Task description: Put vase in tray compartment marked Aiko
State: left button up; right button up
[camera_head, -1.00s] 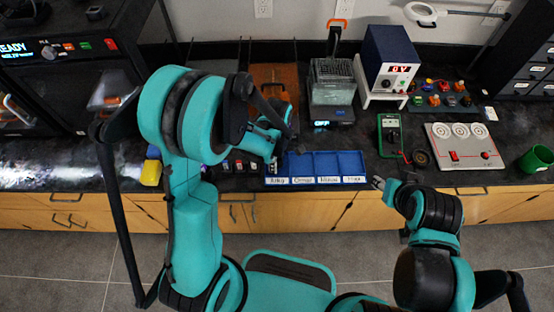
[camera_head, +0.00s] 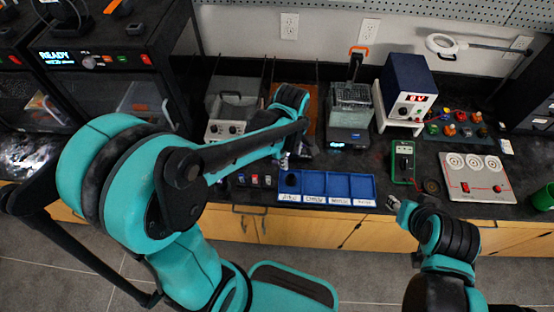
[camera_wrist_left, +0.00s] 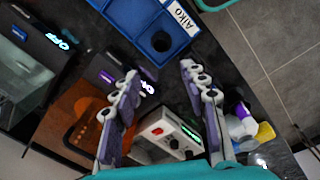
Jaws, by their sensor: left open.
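The blue tray (camera_head: 352,201) lies near the counter's front edge, with a row of labelled compartments. In the left wrist view, the compartment marked Aiko (camera_wrist_left: 181,18) is at the top. A small dark, round object with a round opening, seemingly the vase (camera_wrist_left: 161,41), sits inside it. It also shows as a dark shape in the tray's leftmost compartment in the head view (camera_head: 291,180). My left gripper (camera_wrist_left: 159,67) is open and empty, its fingers apart behind the tray and clear of the vase. My right gripper (camera_head: 393,203) is by the tray's right end; its jaws are too small to read.
Small coloured items (camera_head: 255,181) stand left of the tray. Behind are a grey device with knobs (camera_head: 226,129), an orange mat (camera_head: 311,102) and a glass-walled device (camera_head: 352,105). A green meter (camera_head: 403,161) and a white panel (camera_head: 474,180) are at right.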

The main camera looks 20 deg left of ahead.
pick_arm(q)
jog(key=s+a+r+m+t, duration=0.4)
jog(key=s+r+m, duration=0.5)
jog(key=m, duration=0.5)
jog(key=shift+s+r+m+t, duration=0.15)
jog(key=shift+s+m+t, duration=0.2)
jog(key=shift+t, duration=0.85)
pick_arm(e)
jog(key=shift+s, duration=0.1)
pick_arm(q)
notch_tip(320, 180, down, 3)
jog(key=b, duration=0.2)
jog(key=shift+r+b, duration=0.1)
jog(key=shift+b, duration=0.25)
pick_arm(e)
notch_tip(320, 180, down, 3)
jog(key=shift+r, duration=0.15)
pick_arm(q)
jog(key=shift+c, duration=0.7)
pick_arm(e)
jog(key=shift+c, duration=0.5)
pick_arm(q)
jog(key=shift+a, duration=0.15)
jog(key=shift+c, duration=0.5)
pick_arm(e)
jog(key=shift+a, duration=0.1)
jog(key=shift+c, duration=0.2)
